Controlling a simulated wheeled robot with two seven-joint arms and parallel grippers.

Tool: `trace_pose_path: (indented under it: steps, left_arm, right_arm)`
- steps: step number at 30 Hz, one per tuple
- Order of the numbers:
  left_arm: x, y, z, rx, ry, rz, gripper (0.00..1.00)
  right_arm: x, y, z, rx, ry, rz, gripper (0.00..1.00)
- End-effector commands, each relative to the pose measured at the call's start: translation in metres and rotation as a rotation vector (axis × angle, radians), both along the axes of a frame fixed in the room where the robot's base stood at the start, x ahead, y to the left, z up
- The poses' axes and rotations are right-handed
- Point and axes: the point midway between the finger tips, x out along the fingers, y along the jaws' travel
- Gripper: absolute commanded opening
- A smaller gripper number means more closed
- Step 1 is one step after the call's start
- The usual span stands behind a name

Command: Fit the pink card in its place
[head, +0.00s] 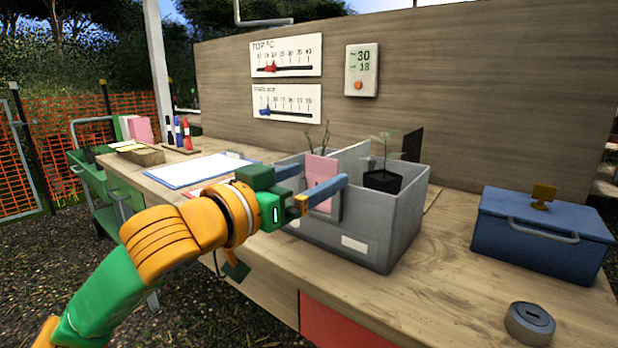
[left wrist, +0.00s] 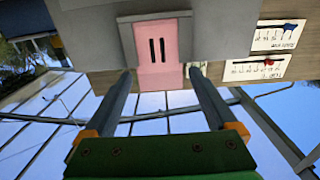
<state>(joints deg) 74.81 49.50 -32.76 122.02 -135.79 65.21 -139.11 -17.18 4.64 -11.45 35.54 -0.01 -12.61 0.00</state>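The pink card (head: 320,169) stands upright at the left front of the grey crate (head: 408,215). In the left wrist view the pink card (left wrist: 158,45) has two dark slits and sits inside a grey U-shaped holder (left wrist: 127,45), with one end beyond the holder's open side. My left gripper (head: 307,186) is open in front of the card. In the left wrist view the fingers (left wrist: 158,75) are spread on either side of the card's free end, with a visible gap on each side. My right gripper is not in view.
The crate holds a potted seedling (head: 382,180) and a divider. A blue box (head: 545,235) and a grey round object (head: 530,323) stand at the right. A clipboard (head: 200,170) lies left, near coloured markers (head: 178,132). The bench front between crate and box is clear.

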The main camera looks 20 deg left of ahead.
Motion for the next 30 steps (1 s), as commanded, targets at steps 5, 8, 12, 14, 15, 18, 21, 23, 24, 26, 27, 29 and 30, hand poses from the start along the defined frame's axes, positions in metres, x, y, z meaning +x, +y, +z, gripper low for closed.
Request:
trace_pose_path:
  steps: [5,8,12,14,15,18,21,23,24,26,27,29,30]
  left_arm:
    - [0.000,0.000,0.000,0.000,0.000,0.000,1.00]
    - [0.000,0.000,0.000,0.000,0.000,0.000,1.00]
    - [0.000,0.000,0.000,0.000,0.000,0.000,1.00]
    - [-0.014,0.007,-0.002,0.001,-0.005,0.004,1.00]
    - [-0.025,0.010,-0.003,0.005,-0.005,0.005,1.00]
    - [-0.046,0.018,-0.002,0.004,-0.005,0.004,1.00]
    - [-0.060,0.023,-0.001,0.000,-0.002,0.003,1.00]
    - [-0.065,0.024,-0.001,0.002,-0.002,0.003,1.00]
    - [-0.066,0.024,-0.001,0.001,0.000,0.001,1.00]
    - [-0.067,0.025,0.000,0.001,0.000,0.001,1.00]
    - [-0.067,0.024,0.000,0.000,0.000,0.000,1.00]
    - [-0.067,0.024,0.000,0.000,0.000,0.000,1.00]
    - [-0.067,0.024,0.000,0.000,0.000,0.000,1.00]
  right_arm:
    - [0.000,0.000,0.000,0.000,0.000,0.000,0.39]
    - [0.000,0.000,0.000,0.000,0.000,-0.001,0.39]
    - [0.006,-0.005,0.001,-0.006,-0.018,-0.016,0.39]
    - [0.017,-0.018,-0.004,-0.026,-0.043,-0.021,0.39]
    - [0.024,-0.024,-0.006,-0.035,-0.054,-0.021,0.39]
    - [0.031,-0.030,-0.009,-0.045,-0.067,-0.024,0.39]
    - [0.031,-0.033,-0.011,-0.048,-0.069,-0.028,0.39]
    - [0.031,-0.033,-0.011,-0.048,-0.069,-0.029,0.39]
    - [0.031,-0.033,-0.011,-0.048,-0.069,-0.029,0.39]
    - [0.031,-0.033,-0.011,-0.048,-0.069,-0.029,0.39]
    - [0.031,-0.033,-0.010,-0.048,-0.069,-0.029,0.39]
    - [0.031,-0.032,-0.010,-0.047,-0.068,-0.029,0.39]
    - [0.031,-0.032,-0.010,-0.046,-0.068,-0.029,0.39]
